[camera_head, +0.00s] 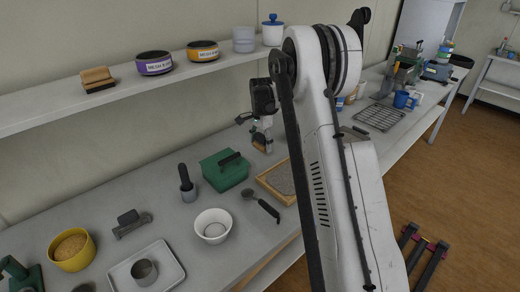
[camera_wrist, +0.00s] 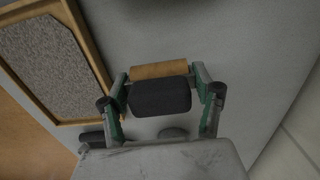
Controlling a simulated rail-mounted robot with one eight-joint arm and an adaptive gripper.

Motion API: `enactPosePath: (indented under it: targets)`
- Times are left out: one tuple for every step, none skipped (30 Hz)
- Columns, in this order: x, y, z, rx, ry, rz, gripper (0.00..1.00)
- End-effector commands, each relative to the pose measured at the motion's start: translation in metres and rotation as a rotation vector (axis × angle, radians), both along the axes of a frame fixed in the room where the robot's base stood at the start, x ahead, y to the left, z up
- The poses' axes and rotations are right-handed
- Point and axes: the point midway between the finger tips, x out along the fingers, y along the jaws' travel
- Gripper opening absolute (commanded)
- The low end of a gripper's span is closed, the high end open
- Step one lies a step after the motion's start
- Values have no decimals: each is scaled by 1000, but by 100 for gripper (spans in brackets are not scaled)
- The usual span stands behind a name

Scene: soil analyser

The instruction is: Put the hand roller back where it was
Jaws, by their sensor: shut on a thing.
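My gripper (camera_head: 263,125) is shut on the hand roller, which has a tan wooden cylinder (camera_wrist: 158,70) and a black grip (camera_wrist: 160,98). In the wrist view my gripper (camera_wrist: 160,84) has one green-and-grey finger at each side of the roller. The roller also shows small in the head view, just below the fingers (camera_head: 260,147), behind the wood-framed tray (camera_head: 266,184) of grey soil. The tray's frame also shows at the upper left in the wrist view (camera_wrist: 88,45). I cannot tell whether the roller touches the bench.
A green box (camera_head: 222,178) stands left of the tray, with a black-handled scoop (camera_head: 263,205) and white bowl (camera_head: 213,219) in front. A shelf (camera_head: 115,104) with sieves and a brush runs above. Right of the roller, my arm hides part of the bench.

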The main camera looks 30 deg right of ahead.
Motion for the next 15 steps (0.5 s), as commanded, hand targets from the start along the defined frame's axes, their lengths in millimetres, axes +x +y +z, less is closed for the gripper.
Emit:
enactPosePath:
  targets:
    - [6, 2, 0, 0, 0, 1, 41]
    - [8, 2, -2, 0, 0, 0, 41]
    - [6, 2, -10, 0, 0, 0, 41]
    - [6, 1, -14, 0, 0, 0, 41]
    - [6, 2, -19, 0, 0, 0, 41]
    - [6, 1, -25, 0, 0, 0, 41]
    - [6, 1, -28, 0, 0, 0, 41]
    - [6, 1, -31, 0, 0, 0, 41]
    - [6, 2, -34, 0, 0, 0, 41]
    - [6, 2, -35, 0, 0, 0, 41]
    - [6, 2, -35, 0, 0, 0, 41]
    - [6, 2, -35, 0, 0, 0, 41]
    - [6, 2, -35, 0, 0, 1, 41]
    - [6, 2, -35, 0, 0, 1, 41]
    - [6, 2, -35, 0, 0, 1, 41]
